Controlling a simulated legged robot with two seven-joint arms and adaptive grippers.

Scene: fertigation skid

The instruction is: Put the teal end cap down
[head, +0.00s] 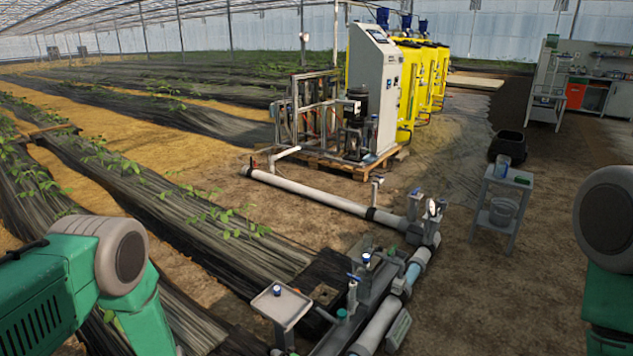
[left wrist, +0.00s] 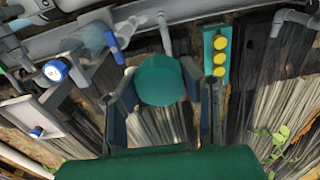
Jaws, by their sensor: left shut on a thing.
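The teal end cap (left wrist: 160,79) is a round, dark teal piece between the fingers of my left gripper (left wrist: 162,92) in the left wrist view. The gripper is shut on it, one dark finger at each side, and the cap's round face shows. The pipework, black film and straw appear behind the cap; I cannot tell its height above them. In the head view, my left arm enters at lower left, but its gripper is out of the picture. My right arm shows at the right edge, without its gripper.
A small grey tray (head: 282,306) on a post holds a blue-topped piece; it also shows in the left wrist view (left wrist: 30,118). Grey pipework (head: 378,325) with blue-handled valves (head: 353,279) stands beside it. A teal plate with yellow discs (left wrist: 218,57) is nearby. A grey cart (head: 507,178) stands right.

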